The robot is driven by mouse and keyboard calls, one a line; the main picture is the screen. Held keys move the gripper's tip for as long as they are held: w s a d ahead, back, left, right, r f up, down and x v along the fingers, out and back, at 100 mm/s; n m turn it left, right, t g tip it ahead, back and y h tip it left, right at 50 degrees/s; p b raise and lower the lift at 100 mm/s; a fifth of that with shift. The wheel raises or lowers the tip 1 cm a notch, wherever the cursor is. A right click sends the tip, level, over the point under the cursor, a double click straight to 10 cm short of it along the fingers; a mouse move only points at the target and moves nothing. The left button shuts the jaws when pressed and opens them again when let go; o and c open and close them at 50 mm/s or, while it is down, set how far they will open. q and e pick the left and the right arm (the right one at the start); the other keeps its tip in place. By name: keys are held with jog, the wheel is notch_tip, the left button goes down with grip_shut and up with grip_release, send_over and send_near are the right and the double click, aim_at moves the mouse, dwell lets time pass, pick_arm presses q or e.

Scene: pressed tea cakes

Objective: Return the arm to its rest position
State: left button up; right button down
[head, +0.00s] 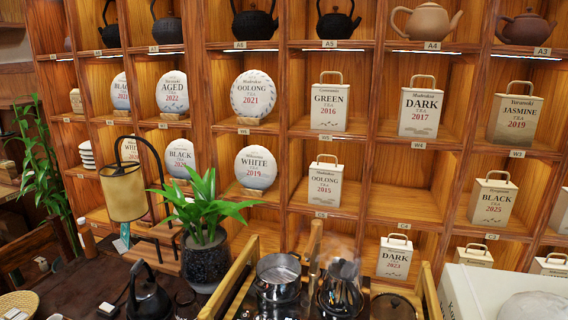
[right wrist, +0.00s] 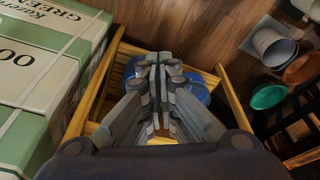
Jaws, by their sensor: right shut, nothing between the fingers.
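My right gripper (right wrist: 159,70) shows in the right wrist view, with its two fingers together and nothing held. It points down over a wooden frame (right wrist: 85,98) with light yellow rails. A blue round object (right wrist: 196,92) lies below the fingers and is partly hidden by them. Neither gripper shows in the head view, which faces a wooden shelf (head: 365,146) of tea cakes and tea bags. The round white cakes, such as Oolong 2021 (head: 253,95), stand upright in their compartments.
Green-and-white boxes (right wrist: 40,60) stand close left of the right gripper. Buckets and bowls (right wrist: 272,46) are at the right on the floor. In the head view, a potted plant (head: 206,262), a lamp (head: 127,192), a black kettle (head: 149,293) and a pot (head: 279,278) stand before the shelf.

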jog(key=s+d+f+b, duration=0.1)
jog(key=s+f, duration=0.8)
jog(key=f, duration=0.3)
jog(key=s+d+f+g+b, duration=0.1)
jog(key=s+d+f, duration=0.1)
jog(key=s+f, duration=0.8)
notch_tip(320, 180, down, 3)
jog(key=shift+d+f+g+b, duration=0.15)
jog(key=shift+g+b, duration=0.15)
